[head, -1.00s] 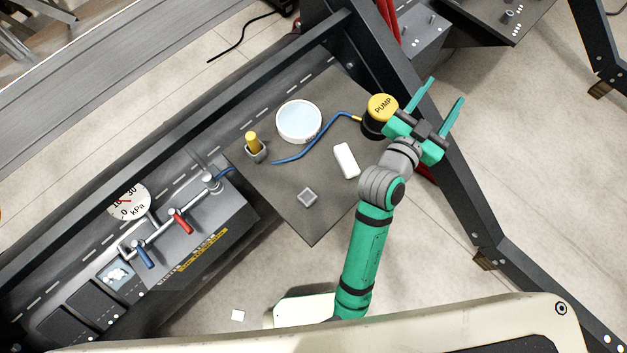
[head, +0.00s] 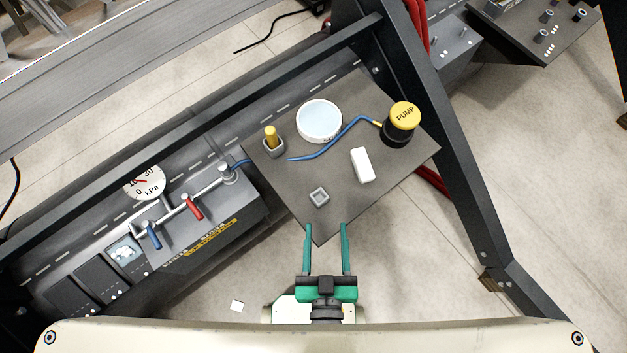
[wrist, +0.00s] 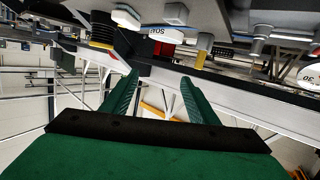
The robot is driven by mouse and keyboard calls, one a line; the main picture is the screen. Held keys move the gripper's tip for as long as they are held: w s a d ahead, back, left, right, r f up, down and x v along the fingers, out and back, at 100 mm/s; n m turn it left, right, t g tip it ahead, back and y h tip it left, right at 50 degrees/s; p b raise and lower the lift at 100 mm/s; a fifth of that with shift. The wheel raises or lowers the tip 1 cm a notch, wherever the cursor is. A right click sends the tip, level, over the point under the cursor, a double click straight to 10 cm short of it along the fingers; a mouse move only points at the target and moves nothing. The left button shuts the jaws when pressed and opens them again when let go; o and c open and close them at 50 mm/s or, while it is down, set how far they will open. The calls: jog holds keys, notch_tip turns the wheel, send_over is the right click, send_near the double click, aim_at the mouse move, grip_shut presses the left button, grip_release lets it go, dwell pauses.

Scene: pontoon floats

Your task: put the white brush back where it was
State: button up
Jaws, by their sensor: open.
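A plain white oblong piece (head: 362,165), the only brush-sized white thing on the dark board (head: 400,165), lies left of the pump; no bristles show. A small grey square holder (head: 319,198) stands empty near the board's front corner. A second grey holder (head: 274,150) has a yellow handle (head: 270,135) upright in it. My gripper (head: 326,228) is open and empty, its fingers pointing at the board's front corner, short of the empty holder in the head view. The wrist view shows both open fingers (wrist: 159,78) with nothing between them.
A round white dish (head: 319,120) of pale liquid, a blue hose (head: 335,140) and a yellow-topped pump (head: 403,118) share the board. A valve panel (head: 205,225) with a gauge (head: 146,182) is at left. A dark frame beam (head: 440,130) slants along the right.

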jog(key=shift+m, duration=0.3)
jog(key=s+a, duration=0.1)
jog(key=s, duration=0.1)
jog(key=s+a+r, duration=0.1)
jog(key=s+a, duration=0.1)
